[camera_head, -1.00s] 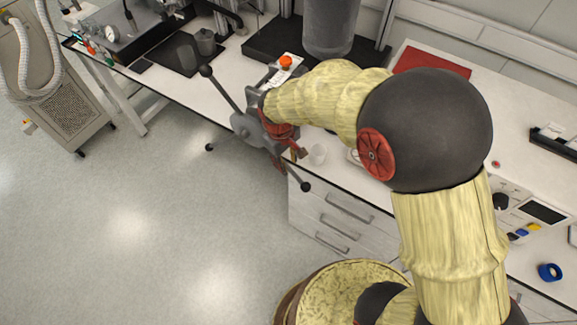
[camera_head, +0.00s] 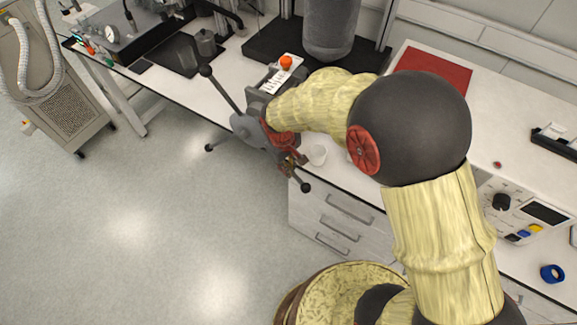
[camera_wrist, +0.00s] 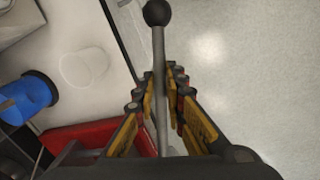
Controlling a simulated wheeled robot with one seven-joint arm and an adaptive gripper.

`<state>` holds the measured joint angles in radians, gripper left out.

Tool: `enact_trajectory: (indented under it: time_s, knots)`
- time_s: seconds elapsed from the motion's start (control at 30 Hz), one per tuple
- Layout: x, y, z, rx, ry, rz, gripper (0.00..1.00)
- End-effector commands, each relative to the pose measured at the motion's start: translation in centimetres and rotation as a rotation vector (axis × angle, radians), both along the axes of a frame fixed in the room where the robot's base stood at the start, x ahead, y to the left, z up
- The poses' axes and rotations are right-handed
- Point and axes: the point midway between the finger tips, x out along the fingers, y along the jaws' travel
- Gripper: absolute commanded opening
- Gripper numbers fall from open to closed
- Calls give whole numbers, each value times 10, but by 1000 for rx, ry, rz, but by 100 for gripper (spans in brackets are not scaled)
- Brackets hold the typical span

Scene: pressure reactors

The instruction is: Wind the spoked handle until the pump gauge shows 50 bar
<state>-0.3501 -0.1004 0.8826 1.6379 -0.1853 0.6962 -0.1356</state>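The spoked handle (camera_head: 244,127) is a grey hub with thin spokes ending in black knobs, on the side of a grey pump block (camera_head: 259,93) at the bench's front edge. One spoke points up left, a short one down left, and one down right. My gripper (camera_head: 292,161) is at the down-right spoke, inside its knob. In the wrist view, that spoke (camera_wrist: 159,65) runs between my fingers (camera_wrist: 162,95), which stand apart with a narrow gap beside it. Contact is hard to judge. I cannot make out the pump gauge; my arm covers part of the pump area.
A dark cylindrical vessel (camera_head: 331,28) stands behind my forearm. A drawer unit (camera_head: 340,220) is below.

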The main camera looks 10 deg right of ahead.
Motion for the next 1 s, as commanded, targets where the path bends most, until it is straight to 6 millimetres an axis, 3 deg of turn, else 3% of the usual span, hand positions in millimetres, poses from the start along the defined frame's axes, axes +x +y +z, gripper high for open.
enact_trajectory:
  time_s: [0.13,1.0]
  knots:
    - [0,0,0,0,0,0,0]
    - [8,0,-6,20,-16,-2,0]
